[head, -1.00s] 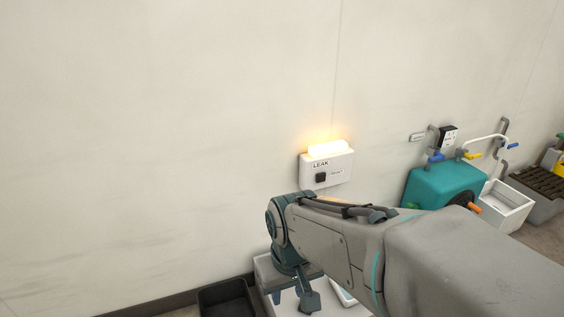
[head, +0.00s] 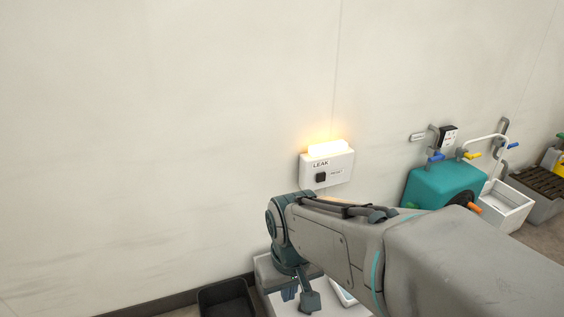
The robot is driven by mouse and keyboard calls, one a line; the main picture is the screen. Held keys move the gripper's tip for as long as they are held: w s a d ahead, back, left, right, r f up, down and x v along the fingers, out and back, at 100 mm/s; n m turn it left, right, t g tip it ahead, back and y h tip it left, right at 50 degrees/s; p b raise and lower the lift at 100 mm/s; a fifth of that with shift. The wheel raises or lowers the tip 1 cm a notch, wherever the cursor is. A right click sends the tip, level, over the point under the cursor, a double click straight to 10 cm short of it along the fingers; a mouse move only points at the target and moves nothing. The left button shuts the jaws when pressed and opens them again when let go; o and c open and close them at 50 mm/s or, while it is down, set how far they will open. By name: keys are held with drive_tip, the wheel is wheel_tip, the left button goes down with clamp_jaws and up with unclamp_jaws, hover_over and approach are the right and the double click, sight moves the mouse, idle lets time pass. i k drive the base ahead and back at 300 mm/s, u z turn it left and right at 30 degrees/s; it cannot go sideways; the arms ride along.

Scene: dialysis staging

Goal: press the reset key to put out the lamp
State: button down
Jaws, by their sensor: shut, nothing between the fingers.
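The white LEAK box (head: 342,165) is fixed to the wall near the middle of the head view. Its lamp (head: 328,147) on top glows bright orange-yellow. The square black reset key (head: 321,177) is on the box's front, below the word LEAK, with a small label to its right. My gripper (head: 300,297) hangs low at the bottom of the view, below the box and apart from it. It points down and is shut and empty. My own arm hides part of the area under the box.
A pale surface (head: 282,303) lies under my gripper, with a black bin (head: 226,298) to its left. On the right are a teal machine (head: 433,188), a white open container (head: 503,207) and a grey crate (head: 540,203). The wall left of the box is bare.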

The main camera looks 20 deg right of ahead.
sight(320, 177)
drive_tip(key=z, duration=0.8)
drive_tip(key=k, duration=0.7)
drive_tip(key=u, duration=0.55)
drive_tip(key=i, duration=1)
drive_tip(key=u, duration=0.05)
